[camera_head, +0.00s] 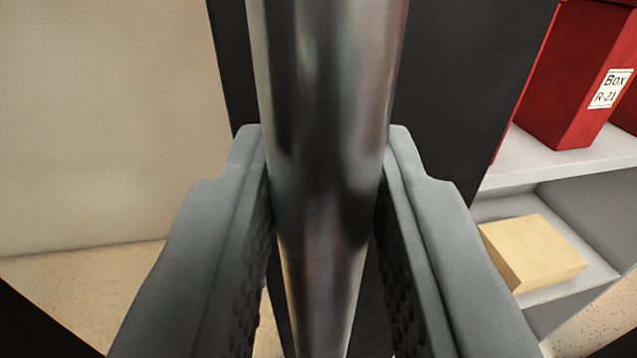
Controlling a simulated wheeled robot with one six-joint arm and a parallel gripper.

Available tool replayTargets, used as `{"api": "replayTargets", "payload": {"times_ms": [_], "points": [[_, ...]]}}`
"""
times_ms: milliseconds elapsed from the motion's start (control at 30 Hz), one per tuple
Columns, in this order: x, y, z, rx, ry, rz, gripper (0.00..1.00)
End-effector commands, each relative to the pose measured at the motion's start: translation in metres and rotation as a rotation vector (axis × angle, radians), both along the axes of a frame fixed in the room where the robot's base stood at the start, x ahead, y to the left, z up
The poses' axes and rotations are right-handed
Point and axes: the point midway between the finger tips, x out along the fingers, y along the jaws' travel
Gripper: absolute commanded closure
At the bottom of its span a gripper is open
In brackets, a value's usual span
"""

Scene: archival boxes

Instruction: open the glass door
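A thick, shiny metal bar handle (322,110) runs top to bottom through the middle of the view. My gripper (325,165) has one grey finger on each side of the bar. Both fingertips appear to press against it, so the gripper looks shut on the handle. Behind the bar is a dark, upright door frame (460,75). The glass itself cannot be clearly made out, and the door's hinge side is out of view.
On the right, a light grey shelf (600,160) holds red boxes, one labelled "Box R-21" (565,75). A tan box (533,250) lies on the lower shelf. On the left are a plain beige wall (100,120) and open floor (95,285).

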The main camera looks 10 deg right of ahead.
Motion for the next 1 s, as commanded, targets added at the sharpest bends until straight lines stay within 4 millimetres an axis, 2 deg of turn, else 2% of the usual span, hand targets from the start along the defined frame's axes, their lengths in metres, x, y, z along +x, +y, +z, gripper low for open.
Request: {"api": "replayTargets", "payload": {"times_ms": [33,67,467,667,1000], "points": [[0.0,0.0,0.001,0.001,-0.001,0.0,0.67],[0.0,0.0,0.001,0.001,0.0,0.0,0.61],[-0.006,0.001,0.0,0.0,0.0,0.0,0.61],[-0.035,0.006,0.0,0.0,0.0,0.002,0.61],[-0.103,0.017,0.0,0.0,0.001,0.002,0.61]]}}
